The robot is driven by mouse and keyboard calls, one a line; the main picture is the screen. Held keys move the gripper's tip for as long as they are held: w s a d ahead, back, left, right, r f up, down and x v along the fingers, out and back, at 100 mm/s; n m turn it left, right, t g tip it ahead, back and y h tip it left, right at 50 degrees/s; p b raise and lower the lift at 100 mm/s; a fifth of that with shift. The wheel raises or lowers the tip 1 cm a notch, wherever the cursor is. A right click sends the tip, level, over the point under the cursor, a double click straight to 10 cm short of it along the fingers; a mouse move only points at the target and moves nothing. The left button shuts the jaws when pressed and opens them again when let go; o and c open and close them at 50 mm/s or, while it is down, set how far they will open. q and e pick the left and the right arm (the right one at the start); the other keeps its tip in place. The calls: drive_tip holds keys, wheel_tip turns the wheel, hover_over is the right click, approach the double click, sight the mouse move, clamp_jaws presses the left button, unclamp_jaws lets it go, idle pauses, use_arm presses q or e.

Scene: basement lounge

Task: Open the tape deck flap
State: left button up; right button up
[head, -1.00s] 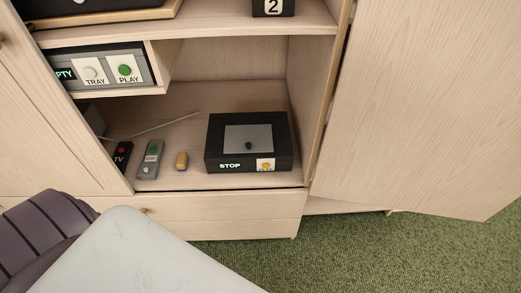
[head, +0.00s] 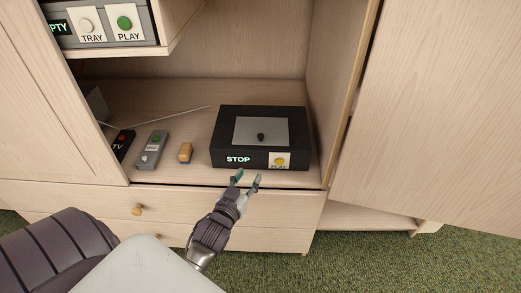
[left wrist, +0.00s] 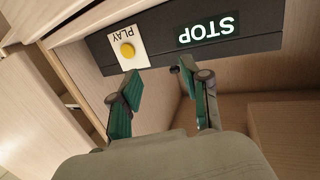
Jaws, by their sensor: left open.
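The black tape deck (head: 230,151) sits on the lower cabinet shelf. Its grey flap (head: 284,131) lies flat and shut on top, with a small dark knob (head: 261,137) near its front edge. The deck's front shows a lit STOP sign and a yellow PLAY button (head: 279,161). My left gripper (head: 247,180) is open and empty, just in front of and below the deck's front face. In the left wrist view the open fingers (left wrist: 155,84) point at the deck's front (left wrist: 160,52), upside down; the flap is hidden there. My right gripper is not in view.
A TV remote (head: 121,147), a grey remote (head: 151,150) and a small yellow-brown block (head: 185,152) lie left of the deck, with a thin rod behind. An upper unit (head: 106,22) has TRAY and PLAY buttons. The open cabinet door (head: 430,120) stands at right.

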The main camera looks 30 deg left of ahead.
sight(260, 138)
use_arm(q)
wheel_tip(260, 138, up, 4)
drive_tip(key=a+t+y, duration=0.1)
drive_tip(key=b+x, duration=0.2)
drive_tip(key=x, duration=1)
drive_tip(key=shift+w+r+b, duration=0.15)
drive_tip(key=shift+r+b, duration=0.05)
drive_tip(key=shift+b, duration=0.1)
drive_tip(key=shift+w+a, duration=0.15)
drive_tip(key=shift+w, duration=0.55)
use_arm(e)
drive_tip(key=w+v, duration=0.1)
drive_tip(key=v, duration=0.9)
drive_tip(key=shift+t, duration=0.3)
use_arm(q)
drive_tip(key=shift+c, duration=0.4)
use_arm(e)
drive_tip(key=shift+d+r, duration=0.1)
use_arm(q)
clamp_jaws()
